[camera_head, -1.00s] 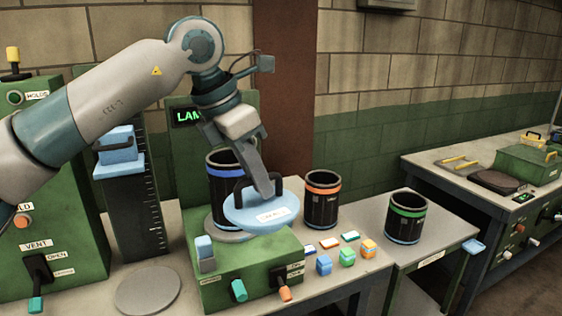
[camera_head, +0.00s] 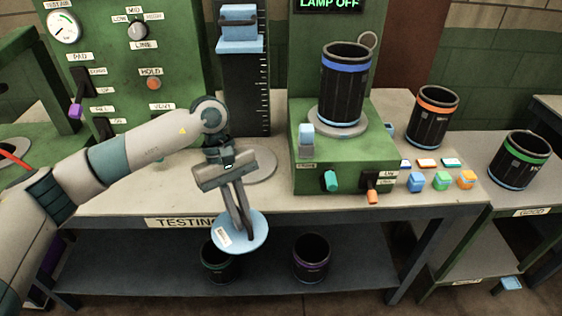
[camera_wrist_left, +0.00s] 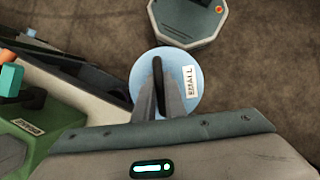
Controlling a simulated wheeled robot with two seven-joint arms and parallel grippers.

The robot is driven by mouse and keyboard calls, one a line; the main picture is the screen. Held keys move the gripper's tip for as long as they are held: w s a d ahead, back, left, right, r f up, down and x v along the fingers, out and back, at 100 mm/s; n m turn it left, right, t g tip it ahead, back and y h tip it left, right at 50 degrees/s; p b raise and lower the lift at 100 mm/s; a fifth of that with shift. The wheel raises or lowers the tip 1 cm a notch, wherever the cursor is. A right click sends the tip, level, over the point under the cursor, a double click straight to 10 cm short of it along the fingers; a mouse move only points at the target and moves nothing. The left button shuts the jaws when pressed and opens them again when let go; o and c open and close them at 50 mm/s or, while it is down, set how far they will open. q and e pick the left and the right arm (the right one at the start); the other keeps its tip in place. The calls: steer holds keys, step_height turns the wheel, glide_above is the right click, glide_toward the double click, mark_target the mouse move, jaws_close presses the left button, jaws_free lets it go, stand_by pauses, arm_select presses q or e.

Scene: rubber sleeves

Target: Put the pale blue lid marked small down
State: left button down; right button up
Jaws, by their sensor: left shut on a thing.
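The pale blue lid (camera_head: 256,238) is a round disc with a dark handle and a white label. My left gripper (camera_head: 245,232) is shut on its handle and holds it in front of the bench's front edge, in the air. In the left wrist view the lid (camera_wrist_left: 199,98) hangs over the brown floor and its label reads SMALL; the gripper (camera_wrist_left: 158,88) grips the dark handle. My right gripper is not in view.
The bench (camera_head: 110,203) has a round grey plate (camera_head: 262,166) behind my gripper. A blue-banded sleeve (camera_head: 345,92) stands on the green tester (camera_head: 325,150). An orange-banded sleeve (camera_head: 434,117) and small coloured blocks stand to the right. Two sleeves (camera_head: 311,262) stand on the lower shelf.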

arm_select(q)
steer(key=s+a+f+m+y, duration=0.2)
steer(key=s+a+f+m, duration=0.4)
steer(key=s+a+f, duration=0.5)
steer(key=shift+s+a+f+m+g+y, duration=0.3)
steer(key=shift+f+m, duration=0.1)
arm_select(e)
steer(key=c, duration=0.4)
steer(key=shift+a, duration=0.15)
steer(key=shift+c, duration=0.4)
